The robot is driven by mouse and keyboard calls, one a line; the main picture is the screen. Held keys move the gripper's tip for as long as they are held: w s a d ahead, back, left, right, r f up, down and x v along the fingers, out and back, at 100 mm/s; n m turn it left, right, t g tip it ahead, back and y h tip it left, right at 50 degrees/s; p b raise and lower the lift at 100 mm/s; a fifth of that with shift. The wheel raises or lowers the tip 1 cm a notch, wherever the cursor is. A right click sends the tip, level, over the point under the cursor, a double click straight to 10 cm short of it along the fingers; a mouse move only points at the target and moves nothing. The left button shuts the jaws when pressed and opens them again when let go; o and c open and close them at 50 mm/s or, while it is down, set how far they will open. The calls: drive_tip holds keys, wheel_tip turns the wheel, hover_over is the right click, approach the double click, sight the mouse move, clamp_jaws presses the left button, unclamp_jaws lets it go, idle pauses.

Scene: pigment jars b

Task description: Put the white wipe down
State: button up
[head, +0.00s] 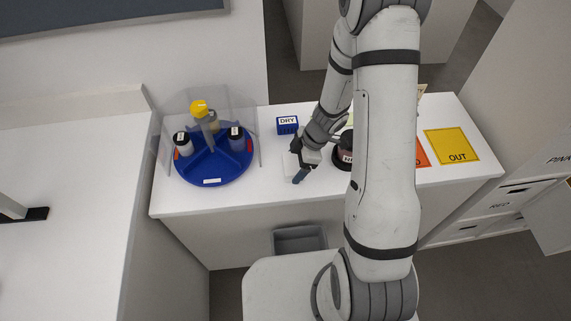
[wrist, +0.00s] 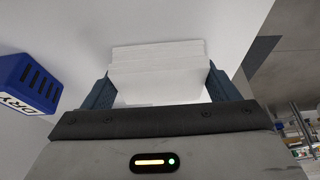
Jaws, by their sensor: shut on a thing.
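The white wipe (wrist: 158,66) is a pale, layered, folded block between the two blue-grey fingers of my gripper (wrist: 160,90) in the wrist view. The fingers bear on its left and right sides. In the head view my gripper (head: 299,175) is low over the white counter, right of the blue carousel. The wipe is hard to make out there, white against white. I cannot tell whether the wipe touches the counter.
A blue box marked DRY (head: 288,125) stands behind my gripper; it also shows in the wrist view (wrist: 28,84). The blue carousel (head: 212,170) holds several jars behind a clear shield. A dark jar (head: 343,156) is partly hidden by my arm. A yellow OUT mat (head: 452,145) lies right.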

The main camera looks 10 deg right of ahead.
drive_tip(key=shift+f, duration=0.15)
drive_tip(key=o, duration=1)
drive_tip(key=shift+c, duration=0.2)
